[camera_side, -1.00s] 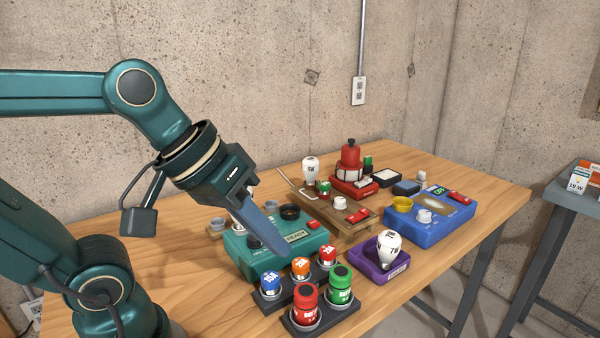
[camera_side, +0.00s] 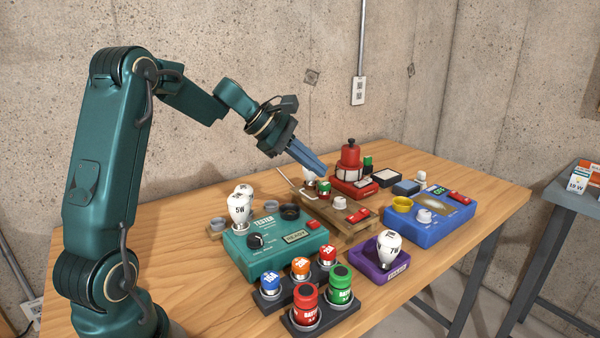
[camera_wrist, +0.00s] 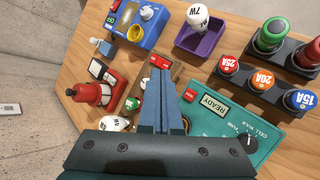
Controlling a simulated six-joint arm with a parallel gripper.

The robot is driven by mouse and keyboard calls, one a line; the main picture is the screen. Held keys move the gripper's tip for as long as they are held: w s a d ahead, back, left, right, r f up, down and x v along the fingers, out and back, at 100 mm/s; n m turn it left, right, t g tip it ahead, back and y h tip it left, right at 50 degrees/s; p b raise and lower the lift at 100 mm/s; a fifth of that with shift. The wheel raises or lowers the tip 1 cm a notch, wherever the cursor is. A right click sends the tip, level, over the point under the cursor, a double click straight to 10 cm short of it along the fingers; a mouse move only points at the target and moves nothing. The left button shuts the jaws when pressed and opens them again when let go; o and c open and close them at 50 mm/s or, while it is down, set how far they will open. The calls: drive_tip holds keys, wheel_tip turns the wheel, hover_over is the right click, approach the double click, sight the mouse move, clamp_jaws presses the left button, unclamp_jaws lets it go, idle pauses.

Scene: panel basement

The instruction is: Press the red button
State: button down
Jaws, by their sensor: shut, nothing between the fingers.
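Several red buttons show. One is on the teal tester (camera_side: 313,224), at its far right corner. Another is on the wooden board (camera_side: 358,215), at its front right, and a third is on the blue box (camera_side: 459,198). I cannot tell which one the task means. My gripper (camera_side: 321,170) is shut and empty. It hangs above the back part of the wooden board, left of the red device (camera_side: 350,160). In the wrist view, the finger tips (camera_wrist: 164,74) point towards the wooden board's red button (camera_wrist: 159,61), with the tester's red button (camera_wrist: 190,92) to their right.
Red and green batteries (camera_side: 340,284) and coloured fuses (camera_side: 300,267) stand in dark holders at the front. The table (camera_side: 210,295) is bare at front left and along the right edge.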

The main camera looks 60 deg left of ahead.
sight(308, 222)
drive_tip(key=shift+s+a+f+n, duration=0.25)
drive_tip(key=shift+a+f+n, duration=0.05)
drive_tip(key=shift+a+f, duration=0.4)
drive_tip(key=shift+f, duration=4.35)
drive_tip(key=shift+f, duration=0.4)
drive_tip(key=shift+f, duration=0.45)
drive_tip(key=shift+r, duration=0.9)
